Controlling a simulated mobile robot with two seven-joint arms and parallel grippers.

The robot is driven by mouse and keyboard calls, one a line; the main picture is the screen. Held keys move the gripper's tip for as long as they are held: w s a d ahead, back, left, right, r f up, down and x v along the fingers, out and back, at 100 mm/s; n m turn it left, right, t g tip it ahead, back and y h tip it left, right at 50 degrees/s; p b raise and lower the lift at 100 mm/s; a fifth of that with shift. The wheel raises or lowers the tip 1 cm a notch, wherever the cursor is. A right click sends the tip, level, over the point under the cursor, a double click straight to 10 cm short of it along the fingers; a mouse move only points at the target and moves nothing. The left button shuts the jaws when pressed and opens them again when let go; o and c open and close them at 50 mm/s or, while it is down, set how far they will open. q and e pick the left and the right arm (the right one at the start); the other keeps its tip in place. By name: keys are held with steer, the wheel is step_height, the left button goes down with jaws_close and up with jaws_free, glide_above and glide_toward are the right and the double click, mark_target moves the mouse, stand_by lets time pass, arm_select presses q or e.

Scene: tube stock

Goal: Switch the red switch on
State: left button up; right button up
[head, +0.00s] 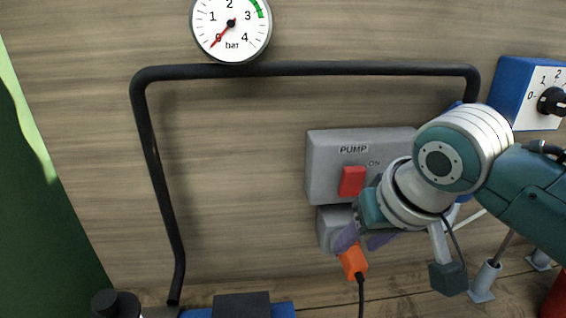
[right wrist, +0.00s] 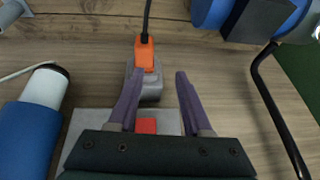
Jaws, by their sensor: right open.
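The red switch (head: 352,181) sits on a grey box (head: 322,160) labelled PUMP, with ON marked to the right of the switch. In the right wrist view the switch (right wrist: 147,126) shows just beyond the gripper body, partly hidden by it. My right gripper (head: 362,240) is in front of the lower part of the box, below and right of the switch. Its two purple fingers (right wrist: 158,80) are apart with nothing between them held. I cannot tell whether they touch anything. My left gripper is not in view.
An orange plug (head: 353,260) with a black cable sits in a grey socket (head: 332,228) under the box, close to my right fingers. A black pipe (head: 160,170) frames the panel. A gauge (head: 231,25) is above and a blue dial box (head: 520,90) is at the right.

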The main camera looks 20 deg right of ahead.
steer(key=a+f+t+y+b, duration=0.1)
steer(key=a, duration=0.1)
steer(key=a+f+t+y+b, duration=0.1)
steer(key=a, duration=0.2)
steer(key=a+t+y+b, duration=0.1)
steer(key=a+y, duration=0.1)
steer(key=a, duration=0.1)
steer(key=shift+w+a+f+m+t, duration=0.2)
steer(key=shift+w+f+m+t, duration=0.1)
steer(key=shift+f+m, duration=0.1)
steer(key=c, duration=0.5)
steer(key=a+t, duration=0.1)
steer(key=a+r+m+t+y+b, duration=0.1)
steer(key=a+m+t+y+b, duration=0.1)
steer(key=shift+s+r, duration=0.15)
steer(key=shift+s, duration=0.15)
jaws_close()
steer(key=s+d+r+m+t+h+b, duration=0.4)
steer(key=s+d+m+t+h, duration=0.3)
steer(key=m, duration=0.8)
steer(key=s+d+h+b, duration=0.1)
steer(key=d+h, duration=0.2)
steer(key=shift+d+t+h, duration=0.3)
steer(key=shift+t, duration=0.1)
steer(key=shift+s+r, duration=0.1)
